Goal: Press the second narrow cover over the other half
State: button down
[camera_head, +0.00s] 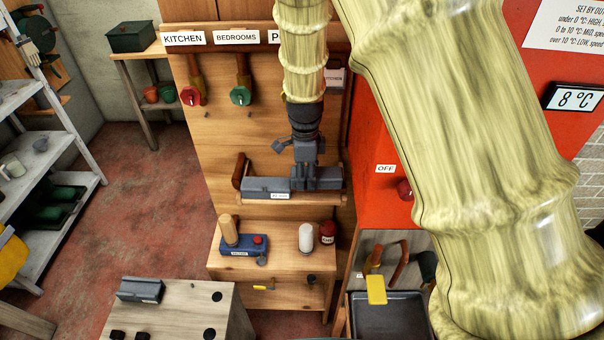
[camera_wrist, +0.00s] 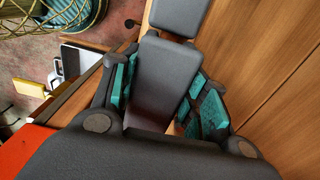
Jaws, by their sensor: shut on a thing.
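My gripper (camera_head: 307,158) points down in front of the wooden panel, shut on a narrow dark grey cover (camera_head: 322,182). In the wrist view the held cover (camera_wrist: 160,82) sits between the teal finger pads of my gripper (camera_wrist: 160,95). Another narrow grey cover (camera_head: 266,188) with a white label lies on the wooden ledge to its left. In the wrist view a similar grey piece (camera_wrist: 180,15) lies just past the held cover, nearly in line with it. The held cover is at the ledge's right half; whether it is seated cannot be told. What lies beneath the covers is hidden.
A brown upright piece (camera_head: 240,170) stands at the ledge's left end. Below, a wooden cabinet carries a blue box (camera_head: 243,245), a white cylinder (camera_head: 306,238) and a red jar (camera_head: 327,233). A red cabinet (camera_head: 375,150) stands close on the right. Valves (camera_head: 240,95) hang above left.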

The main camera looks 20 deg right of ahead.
jog(key=shift+f, duration=0.2)
jog(key=shift+f+b, duration=0.3)
jog(key=shift+f, duration=1.2)
jog(key=shift+f, duration=0.35)
dwell(0.4)
jog(key=c, duration=0.7)
grip_release()
notch_tip(320, 180, up, 12)
jog(key=shift+w, duration=0.1)
jog(key=shift+a, duration=0.1)
